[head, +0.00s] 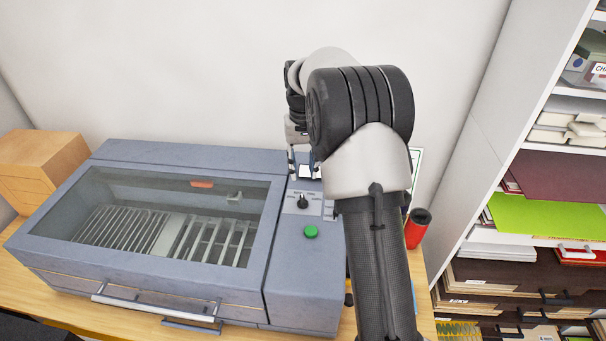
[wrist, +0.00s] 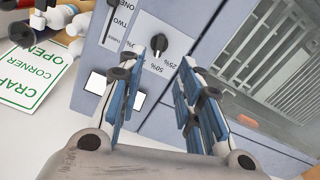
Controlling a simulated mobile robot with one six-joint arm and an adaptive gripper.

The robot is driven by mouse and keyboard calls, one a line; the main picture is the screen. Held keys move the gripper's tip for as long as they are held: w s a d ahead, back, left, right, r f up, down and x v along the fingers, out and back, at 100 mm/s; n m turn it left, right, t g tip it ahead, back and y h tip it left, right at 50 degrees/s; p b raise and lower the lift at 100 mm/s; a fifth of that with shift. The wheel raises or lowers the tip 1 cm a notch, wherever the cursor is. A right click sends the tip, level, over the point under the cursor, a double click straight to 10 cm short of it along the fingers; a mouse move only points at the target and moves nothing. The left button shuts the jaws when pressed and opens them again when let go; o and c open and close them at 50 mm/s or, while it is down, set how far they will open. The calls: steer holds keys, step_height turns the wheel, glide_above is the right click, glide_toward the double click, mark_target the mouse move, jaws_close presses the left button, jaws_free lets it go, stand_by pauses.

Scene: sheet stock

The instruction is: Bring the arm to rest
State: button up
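My gripper (wrist: 172,68) is in front of the machine's control panel in the wrist view. Its two blue-padded fingers stand apart with nothing between them. A black dial (wrist: 171,40) with percent marks lies just beyond the fingertips. In the head view my gripper (head: 303,170) shows only partly, above the panel's dial (head: 302,201); my bent arm hides the rest. I cannot tell whether a fingertip touches the panel. The blue-grey machine (head: 180,155) has its glazed lid down, with a slatted bed visible inside. A green button (head: 310,231) sits below the dial.
A cardboard box (head: 42,160) stands left of the machine on the wooden table (head: 15,255). A red cylinder (head: 416,232) stands right of my arm. White shelving (head: 500,120) with sheets and folders rises at the right. A green-lettered sign (wrist: 35,75) and small bottles are beside the machine.

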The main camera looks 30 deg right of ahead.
stand_by(0.5)
steer(key=s+a+r+n+t+b, duration=0.1)
steer(key=s+a+b, duration=0.45)
steer(key=s, duration=0.25)
steer(key=s+a+r+n+t+b, duration=0.1)
steer(key=s+a+r+b, duration=0.1)
steer(key=s+a+b, duration=0.4)
steer(key=s+a+f+n+t+b, duration=0.1)
steer(key=s+f+b, duration=0.3)
steer(key=s, duration=0.5)
steer(key=s+a+f+t+b, duration=0.1)
steer(key=s+a+f+b, duration=0.2)
steer(key=s+f+b, duration=0.2)
steer(key=s+f, duration=0.3)
steer(key=s, duration=0.2)
steer(key=shift+s+a+f+n+t, duration=0.15)
steer(key=shift+a+f+n+t, duration=0.15)
steer(key=shift+a+f+n, duration=0.1)
